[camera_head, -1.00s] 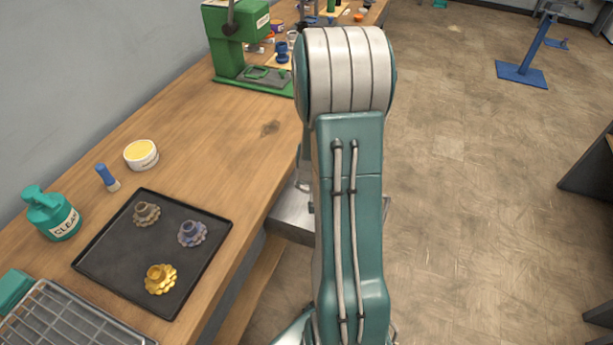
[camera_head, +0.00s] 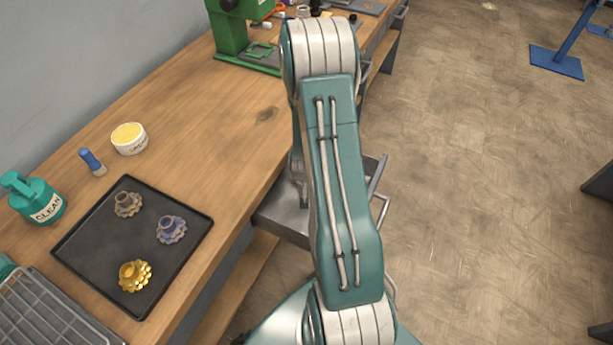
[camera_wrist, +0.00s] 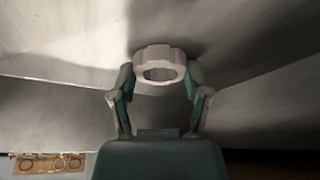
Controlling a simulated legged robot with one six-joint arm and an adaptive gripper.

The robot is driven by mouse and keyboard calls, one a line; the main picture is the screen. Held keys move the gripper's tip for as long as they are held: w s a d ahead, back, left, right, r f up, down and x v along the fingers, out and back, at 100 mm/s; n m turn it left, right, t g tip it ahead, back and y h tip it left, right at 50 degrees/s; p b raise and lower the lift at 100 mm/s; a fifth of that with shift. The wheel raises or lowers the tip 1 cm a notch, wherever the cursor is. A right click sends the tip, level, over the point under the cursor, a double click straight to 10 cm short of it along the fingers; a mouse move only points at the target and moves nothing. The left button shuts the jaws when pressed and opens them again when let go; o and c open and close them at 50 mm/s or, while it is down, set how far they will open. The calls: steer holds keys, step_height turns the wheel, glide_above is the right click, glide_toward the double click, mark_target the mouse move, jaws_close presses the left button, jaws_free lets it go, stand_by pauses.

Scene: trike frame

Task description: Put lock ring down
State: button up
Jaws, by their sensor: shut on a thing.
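The lock ring (camera_wrist: 160,54) is a pale grey ring with a notched outer edge, seen in the wrist view. My gripper (camera_wrist: 160,78) is shut on it, one finger on each side. The ring is in front of a grey metal surface (camera_wrist: 60,60); whether it touches that surface I cannot tell. In the head view my arm hides the gripper and ring.
A black tray (camera_head: 90,274) with a gold, a bluish and a brownish sprocket-like part lies on the wooden bench (camera_head: 215,130). A cleaner bottle (camera_head: 38,200), a tub (camera_head: 129,138) and a green press (camera_head: 232,30) stand on it. A grey metal drawer (camera_head: 280,213) juts out at the bench front.

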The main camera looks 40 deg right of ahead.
steer(key=shift+d, duration=0.15)
steer(key=shift+a, duration=0.2)
steer(key=o, duration=1.2)
steer(key=shift+a, duration=0.2)
steer(key=shift+d+f, duration=0.1)
steer(key=shift+d, duration=0.15)
